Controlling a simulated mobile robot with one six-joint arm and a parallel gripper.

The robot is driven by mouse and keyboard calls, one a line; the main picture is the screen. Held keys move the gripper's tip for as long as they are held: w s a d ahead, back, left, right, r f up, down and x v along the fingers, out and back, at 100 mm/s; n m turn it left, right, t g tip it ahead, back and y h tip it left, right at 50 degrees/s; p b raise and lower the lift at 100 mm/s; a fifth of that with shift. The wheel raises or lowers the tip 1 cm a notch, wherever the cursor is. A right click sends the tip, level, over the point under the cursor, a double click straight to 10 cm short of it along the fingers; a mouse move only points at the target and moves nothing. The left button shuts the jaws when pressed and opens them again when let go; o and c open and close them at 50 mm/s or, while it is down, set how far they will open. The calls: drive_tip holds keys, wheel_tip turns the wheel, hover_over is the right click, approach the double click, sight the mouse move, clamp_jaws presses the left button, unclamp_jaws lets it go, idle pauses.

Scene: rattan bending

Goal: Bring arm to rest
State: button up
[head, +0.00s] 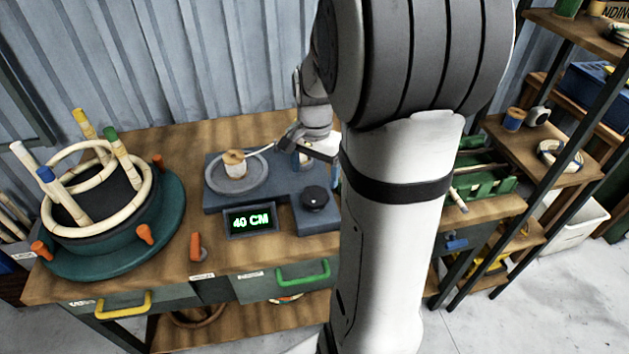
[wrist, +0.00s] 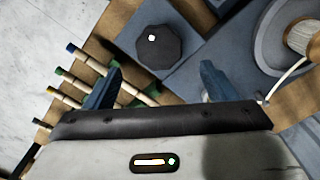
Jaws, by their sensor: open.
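My arm stands large in the middle of the head view and hides part of the bench. My gripper (head: 288,145) is above the back of the blue-grey measuring machine (head: 222,198), right of its spool. In the wrist view my gripper (wrist: 158,84) shows two blue fingers spread wide with nothing between them. The black knob (wrist: 158,48) of the machine lies beyond the fingers; it also shows in the head view (head: 315,198). The spool (head: 234,164) sits on the round plate, with a pale strand running from it toward the gripper. The display (head: 251,219) reads 40 CM.
A round bending form (head: 100,260) with pale rattan rings and upright coloured-tip sticks stands at the left. An orange-handled tool (head: 196,248) lies at the bench front. A green rack (head: 487,183) holds sticks at the right. Shelves (head: 560,165) stand further right. A corrugated wall is behind.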

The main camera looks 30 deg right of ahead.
drive_tip(key=shift+r, duration=0.55)
